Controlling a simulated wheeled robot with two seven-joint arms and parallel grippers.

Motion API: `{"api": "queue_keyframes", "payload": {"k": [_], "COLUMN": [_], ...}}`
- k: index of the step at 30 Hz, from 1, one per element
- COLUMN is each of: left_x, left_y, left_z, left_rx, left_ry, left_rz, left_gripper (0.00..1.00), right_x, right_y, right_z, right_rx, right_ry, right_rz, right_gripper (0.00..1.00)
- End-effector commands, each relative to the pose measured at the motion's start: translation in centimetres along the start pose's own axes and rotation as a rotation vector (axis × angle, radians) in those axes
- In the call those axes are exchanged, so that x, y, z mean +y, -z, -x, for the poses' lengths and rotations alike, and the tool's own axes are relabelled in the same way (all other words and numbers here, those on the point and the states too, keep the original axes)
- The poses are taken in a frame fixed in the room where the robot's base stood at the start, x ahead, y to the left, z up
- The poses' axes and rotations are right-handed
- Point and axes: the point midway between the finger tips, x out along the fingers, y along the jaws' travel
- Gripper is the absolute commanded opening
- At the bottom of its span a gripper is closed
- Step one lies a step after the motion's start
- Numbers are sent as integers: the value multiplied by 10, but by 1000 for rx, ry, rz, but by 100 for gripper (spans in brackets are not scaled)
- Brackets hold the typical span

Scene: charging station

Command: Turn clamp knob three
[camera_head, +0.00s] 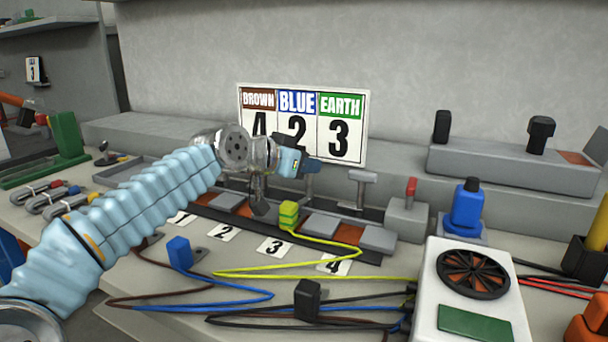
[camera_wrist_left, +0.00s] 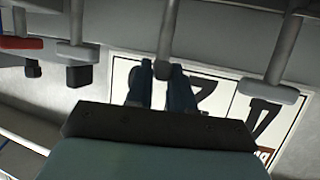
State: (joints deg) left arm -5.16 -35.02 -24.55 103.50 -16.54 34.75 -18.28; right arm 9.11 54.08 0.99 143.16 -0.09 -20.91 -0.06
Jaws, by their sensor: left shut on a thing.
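My left gripper (camera_head: 308,166) reaches across the bench from the left, below the number sign. It is shut on a clamp knob whose grey shaft shows below it in the head view (camera_head: 309,186). In the left wrist view the dark fingers (camera_wrist_left: 161,75) close around the top of this knob's shaft (camera_wrist_left: 168,28), hiding its handle. By its place in the row it looks like clamp knob three. A free grey T-shaped knob (camera_head: 362,178) stands to its right. In the wrist view, T-shaped knobs stand either side, one left (camera_wrist_left: 77,53) and one right (camera_wrist_left: 270,92). My right gripper is not in view.
A sign (camera_head: 342,140) reads brown 4, blue 2, earth 3. Number cards, including card 3 (camera_head: 274,247), lie before the clamp row. A yellow-green plug (camera_head: 289,214) sits at the row; a blue plug (camera_head: 180,252) lies nearer. A white fan box (camera_head: 440,312) stands front right.

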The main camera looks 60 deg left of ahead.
Motion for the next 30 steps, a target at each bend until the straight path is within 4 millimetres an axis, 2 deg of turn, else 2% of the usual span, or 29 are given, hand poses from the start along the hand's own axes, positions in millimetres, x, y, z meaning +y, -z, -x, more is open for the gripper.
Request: {"api": "queue_keyframes", "payload": {"k": [1, 3, 12, 30], "left_x": [-1, 0, 3, 5], "left_y": [-6, -5, -2, 1], "left_z": [-2, -2, -1, 0], "left_rx": [-3, -4, -2, 1], "left_ry": [36, 80, 224, 274], "left_rz": [11, 29, 91, 114], "left_gripper": [0, 0, 0, 0], "right_x": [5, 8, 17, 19], "right_y": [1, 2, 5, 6], "right_z": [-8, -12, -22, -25], "right_rx": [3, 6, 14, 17], "right_ry": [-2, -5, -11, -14], "right_rz": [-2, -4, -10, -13], "right_gripper": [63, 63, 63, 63]}}
